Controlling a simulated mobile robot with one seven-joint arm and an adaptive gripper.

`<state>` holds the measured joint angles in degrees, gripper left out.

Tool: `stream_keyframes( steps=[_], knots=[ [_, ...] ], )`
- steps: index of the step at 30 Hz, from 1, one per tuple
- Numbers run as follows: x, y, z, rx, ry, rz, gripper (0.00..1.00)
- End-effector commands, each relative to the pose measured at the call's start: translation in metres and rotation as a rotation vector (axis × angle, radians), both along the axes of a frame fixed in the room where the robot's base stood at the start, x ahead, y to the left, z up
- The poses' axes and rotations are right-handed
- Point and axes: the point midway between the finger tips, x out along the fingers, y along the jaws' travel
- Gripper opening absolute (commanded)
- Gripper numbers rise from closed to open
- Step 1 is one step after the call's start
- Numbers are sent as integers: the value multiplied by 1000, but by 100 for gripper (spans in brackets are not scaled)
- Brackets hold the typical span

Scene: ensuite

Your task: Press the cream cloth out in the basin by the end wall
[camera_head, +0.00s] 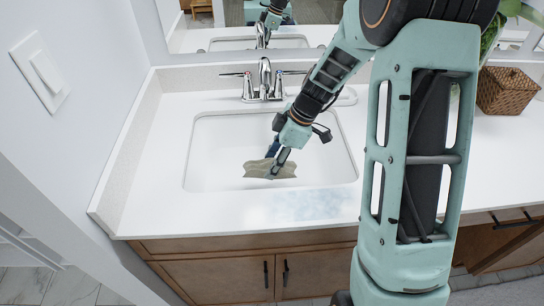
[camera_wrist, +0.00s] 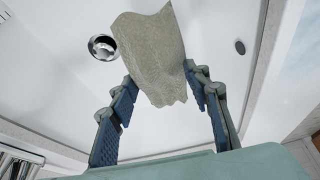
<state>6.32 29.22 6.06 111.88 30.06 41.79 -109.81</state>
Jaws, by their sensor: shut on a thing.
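The cream cloth (camera_head: 262,170) looks greyish beige and crumpled. It is in the white basin (camera_head: 212,150), by the end wall. My gripper (camera_head: 276,163) reaches down into the basin and is shut on the cloth. In the wrist view the cloth (camera_wrist: 150,50) spreads out beyond my gripper's fingertips (camera_wrist: 160,78), with one blue-padded finger on each side. The cloth's lower edge hangs between the fingers. I cannot tell whether the cloth touches the basin floor.
A chrome tap (camera_head: 264,80) stands behind the basin, close to my arm. The drain (camera_wrist: 102,47) is beside the cloth. A bluish patch (camera_head: 312,205) marks the counter in front. A wicker basket (camera_head: 508,90) stands at the right. A light switch (camera_head: 40,70) is on the left wall.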

Motion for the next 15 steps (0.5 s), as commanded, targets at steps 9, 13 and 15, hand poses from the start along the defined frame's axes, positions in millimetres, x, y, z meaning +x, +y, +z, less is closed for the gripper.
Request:
stream_keyframes(
  steps=[9, 13, 15],
  knots=[
    [0, 0, -45, 0, -1, 0, 25],
    [0, 0, -60, 0, 0, 1, 25],
    [0, 0, -67, 0, -1, 1, 25]
  ],
)
